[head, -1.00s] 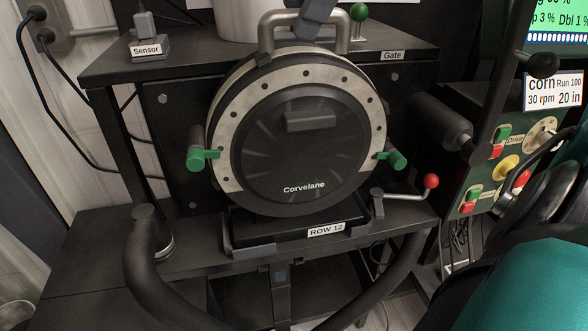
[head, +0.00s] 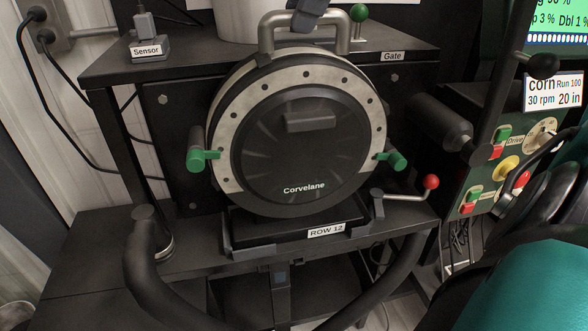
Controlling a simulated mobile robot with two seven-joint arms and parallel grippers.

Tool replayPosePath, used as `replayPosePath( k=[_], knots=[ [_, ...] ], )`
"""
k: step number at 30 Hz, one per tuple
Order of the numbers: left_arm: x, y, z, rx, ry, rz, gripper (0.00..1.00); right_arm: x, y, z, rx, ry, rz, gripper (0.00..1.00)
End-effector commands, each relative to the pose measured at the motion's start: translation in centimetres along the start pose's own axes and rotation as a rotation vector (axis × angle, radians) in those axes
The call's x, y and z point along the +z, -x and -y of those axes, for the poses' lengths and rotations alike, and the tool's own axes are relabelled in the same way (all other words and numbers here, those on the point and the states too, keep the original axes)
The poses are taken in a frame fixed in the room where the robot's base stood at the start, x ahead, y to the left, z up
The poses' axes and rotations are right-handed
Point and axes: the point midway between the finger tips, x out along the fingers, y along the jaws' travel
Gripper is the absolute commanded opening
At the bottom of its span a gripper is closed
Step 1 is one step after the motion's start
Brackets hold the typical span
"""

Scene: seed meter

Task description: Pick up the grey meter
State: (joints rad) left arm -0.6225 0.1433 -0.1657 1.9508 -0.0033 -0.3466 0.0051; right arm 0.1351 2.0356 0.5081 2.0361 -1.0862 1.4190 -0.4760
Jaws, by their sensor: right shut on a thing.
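The grey meter (head: 225,120), a round housing with a light metal rim, a dark cover marked "Corvelane" and an arched grey handle (head: 266,35), stands upright on the black base labelled "ROW 12" (head: 240,242). Green latches (head: 205,158) show at its left and right sides. My right gripper (head: 305,25) is at the top edge of the head view, shut on the top bar of the handle. Its fingertips are partly hidden. The meter appears to rest on its base. My left gripper is out of view.
A black shelf behind carries a sensor block (head: 150,48) and a green-knobbed lever (head: 359,13) near the "Gate" label. A red-knobbed lever (head: 431,181) is right of the base. A thick black hose (head: 150,270) curves in front. A control panel (head: 490,180) stands at right.

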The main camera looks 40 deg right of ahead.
Motion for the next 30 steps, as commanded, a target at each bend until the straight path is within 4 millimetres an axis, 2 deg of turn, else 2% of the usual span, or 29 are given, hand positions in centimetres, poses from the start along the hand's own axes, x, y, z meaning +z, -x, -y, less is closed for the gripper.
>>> replayPosePath(
  k=[19,20,30],
  knots=[
    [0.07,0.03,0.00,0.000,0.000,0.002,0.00,0.00,0.05,0.06,-0.002,-0.001,0.000,0.00],
    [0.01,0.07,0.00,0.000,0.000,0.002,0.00,0.24,0.57,0.41,-0.020,-0.001,0.011,0.00],
    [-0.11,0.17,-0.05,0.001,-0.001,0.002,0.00,0.37,1.03,0.63,-0.019,-0.001,0.009,0.00]
  ],
)
